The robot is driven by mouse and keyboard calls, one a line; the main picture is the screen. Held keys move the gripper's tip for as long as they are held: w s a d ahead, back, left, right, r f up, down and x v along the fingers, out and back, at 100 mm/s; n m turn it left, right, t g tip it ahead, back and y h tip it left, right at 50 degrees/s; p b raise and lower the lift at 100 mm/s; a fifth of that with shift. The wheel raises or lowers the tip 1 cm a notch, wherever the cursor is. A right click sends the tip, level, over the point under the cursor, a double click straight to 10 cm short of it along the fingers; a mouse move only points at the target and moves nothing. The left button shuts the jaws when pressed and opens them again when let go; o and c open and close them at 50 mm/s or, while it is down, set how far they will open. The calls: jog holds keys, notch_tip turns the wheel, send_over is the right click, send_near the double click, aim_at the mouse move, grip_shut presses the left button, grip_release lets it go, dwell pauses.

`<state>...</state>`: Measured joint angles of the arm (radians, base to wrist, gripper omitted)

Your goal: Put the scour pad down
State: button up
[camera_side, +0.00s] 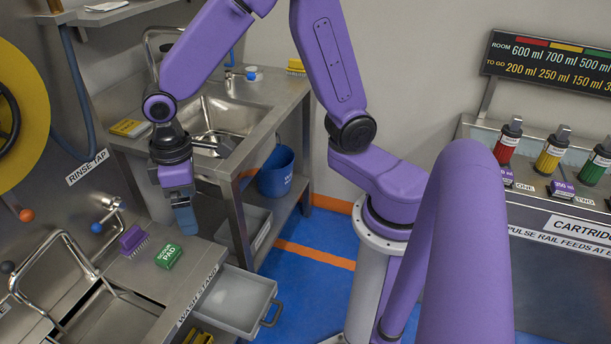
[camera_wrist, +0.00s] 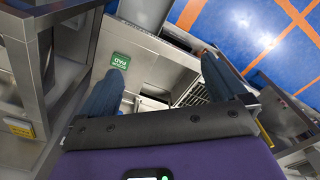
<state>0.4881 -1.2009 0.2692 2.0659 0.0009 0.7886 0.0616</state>
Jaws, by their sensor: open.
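The green scour pad (camera_side: 169,256) lies flat on the steel top of the wash stand (camera_side: 200,272), its lettering facing up. It also shows in the wrist view (camera_wrist: 121,61), just beyond the tip of the left finger. My gripper (camera_side: 184,226) points down with blue fingers, above and a little to the right of the pad in the side view. In the wrist view my gripper (camera_wrist: 162,66) has its fingers spread wide with nothing between them. The pad is apart from the fingers as far as I can see.
An open drawer (camera_side: 238,300) juts out below the stand's right edge. A tap and sink basin (camera_side: 105,310) lie to the left. A blue bucket (camera_side: 276,172) sits under the rear sink bench.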

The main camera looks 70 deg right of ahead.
jog(key=s+d+r+n, duration=0.2)
jog(key=s+d, duration=0.2)
jog(key=s, duration=0.6)
jog(key=s+d+r+n, duration=0.2)
jog(key=s+d, duration=0.3)
jog(key=s, duration=0.4)
jog(key=shift+s+d+r+n, duration=0.15)
jog(key=shift+s+n, duration=0.2)
jog(key=shift+n, duration=0.25)
jog(key=c, duration=0.3)
